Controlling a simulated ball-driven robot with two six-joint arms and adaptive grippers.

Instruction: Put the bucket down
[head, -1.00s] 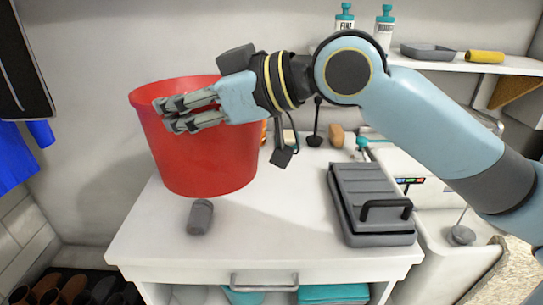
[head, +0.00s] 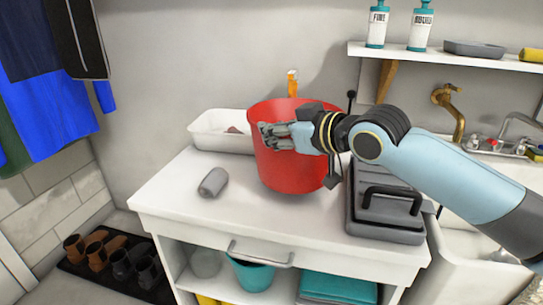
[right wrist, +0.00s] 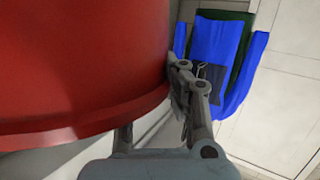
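The red bucket (head: 290,172) is upright over the white counter (head: 190,215), towards its back. I cannot tell whether its base touches the counter. My right gripper (head: 275,136) is at the upper left part of the bucket, its fingers pointing left and shut on the bucket's wall. In the right wrist view the bucket (right wrist: 70,70) fills the left side and hides part of the gripper; one jointed finger (right wrist: 190,95) shows against its right edge. My left gripper is not in view.
A grey cylinder (head: 213,182) lies left of the bucket. A white tray (head: 205,140) is behind it. A grey case with a black handle (head: 385,205) stands close on the right. A shelf with bottles (head: 450,60) hangs above. The counter's front left is clear.

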